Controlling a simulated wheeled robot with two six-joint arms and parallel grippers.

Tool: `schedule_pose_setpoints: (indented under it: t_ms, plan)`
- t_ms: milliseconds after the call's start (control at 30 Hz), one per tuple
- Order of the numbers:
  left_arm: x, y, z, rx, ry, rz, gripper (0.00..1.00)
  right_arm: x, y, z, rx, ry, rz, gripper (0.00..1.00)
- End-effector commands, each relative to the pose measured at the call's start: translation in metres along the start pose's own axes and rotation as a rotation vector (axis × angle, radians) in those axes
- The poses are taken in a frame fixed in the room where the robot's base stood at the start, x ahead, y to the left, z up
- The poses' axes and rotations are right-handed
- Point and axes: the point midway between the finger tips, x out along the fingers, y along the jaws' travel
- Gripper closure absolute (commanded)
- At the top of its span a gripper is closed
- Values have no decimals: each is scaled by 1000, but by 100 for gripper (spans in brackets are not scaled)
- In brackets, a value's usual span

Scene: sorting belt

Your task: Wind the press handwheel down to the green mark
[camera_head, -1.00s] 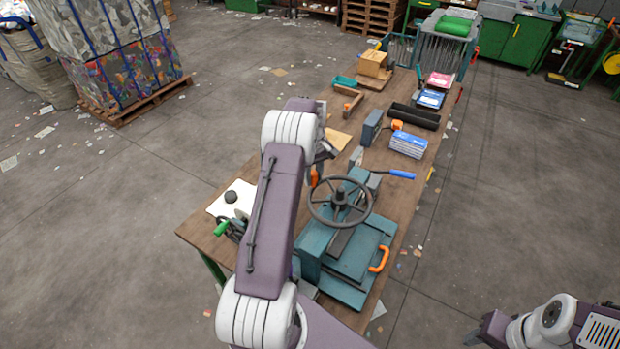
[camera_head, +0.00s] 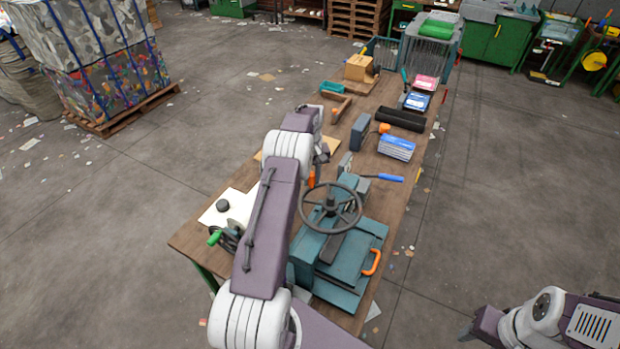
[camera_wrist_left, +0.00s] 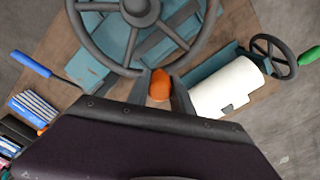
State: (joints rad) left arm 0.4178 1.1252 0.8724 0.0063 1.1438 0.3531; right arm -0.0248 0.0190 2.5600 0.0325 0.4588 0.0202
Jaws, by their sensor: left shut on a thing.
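The press (camera_head: 345,262) is a teal machine on the near part of the bench, with a dark grey handwheel (camera_head: 331,229) on top. In the left wrist view the handwheel's rim and spokes (camera_wrist_left: 130,43) fill the top. My left gripper (camera_head: 314,170) is at the far-left side of the rim. In the left wrist view its fingers (camera_wrist_left: 160,88) are shut on the orange knob (camera_wrist_left: 160,84) beside the rim. The knob also shows in the head view (camera_head: 311,179). I cannot make out a green mark. My right arm is at the lower right; its gripper is not clear.
An orange handle (camera_head: 372,262) sits on the press's right side. A blue-handled tool (camera_head: 389,178) lies just beyond. Blue boxes (camera_head: 396,147) and a black roll (camera_head: 400,118) lie farther back.

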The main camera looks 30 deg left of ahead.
Motion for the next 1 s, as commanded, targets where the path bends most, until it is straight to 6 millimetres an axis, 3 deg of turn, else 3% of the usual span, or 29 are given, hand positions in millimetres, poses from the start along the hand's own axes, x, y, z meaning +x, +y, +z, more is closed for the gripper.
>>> schedule_pose_setpoints:
  t_ms: [200,233,300,667,867,1000]
  plan:
    - [-4,3,-3,-1,13,9,100,0,0,0,0,0,0,51]
    - [-4,3,-3,-1,13,9,68,0,0,0,0,0,0,51]
    - [-3,3,-3,-1,12,9,51,0,0,0,0,0,0,51]
    - [-6,2,-2,-1,8,5,51,4,0,0,0,0,0,51]
    - [-46,3,-2,-1,12,6,51,22,0,2,0,0,0,51]
    - [-77,4,-3,0,11,5,51,21,0,2,0,0,0,51]
